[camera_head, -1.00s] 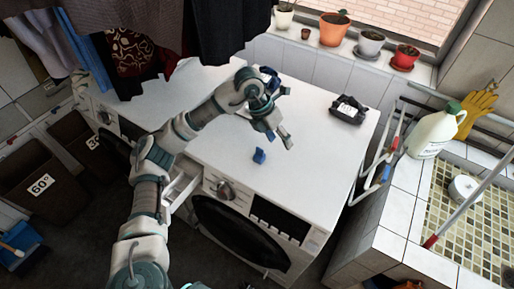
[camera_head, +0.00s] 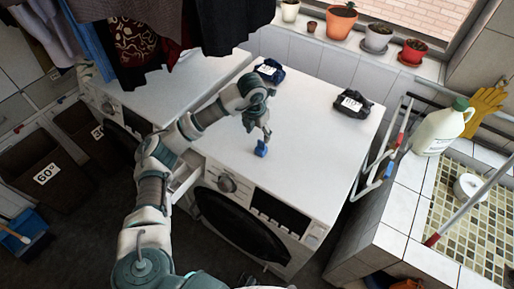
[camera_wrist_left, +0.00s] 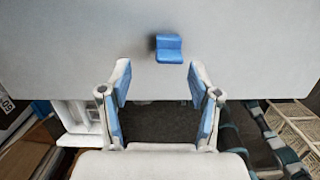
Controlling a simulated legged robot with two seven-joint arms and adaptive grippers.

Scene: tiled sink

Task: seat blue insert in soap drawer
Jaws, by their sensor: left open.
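The blue insert (camera_head: 261,148) sits on the white top of the washing machine near its front edge. In the left wrist view the blue insert (camera_wrist_left: 168,48) lies just beyond the fingertips, slightly right of the middle between them. My left gripper (camera_head: 262,133) is above and right by the insert in the head view. In the wrist view my left gripper (camera_wrist_left: 158,78) is open, with nothing between its blue-padded fingers. The soap drawer (camera_head: 184,184) is pulled out at the machine's front left, partly hidden by my left arm. It also shows in the wrist view (camera_wrist_left: 82,117).
Two dark bundles with white labels lie on the machine top, one at the back left (camera_head: 269,70) and one at the right (camera_head: 352,103). Clothes (camera_head: 140,35) hang at the upper left. A tiled basin with a white jug (camera_head: 440,128) stands at the right. The machine's middle top is clear.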

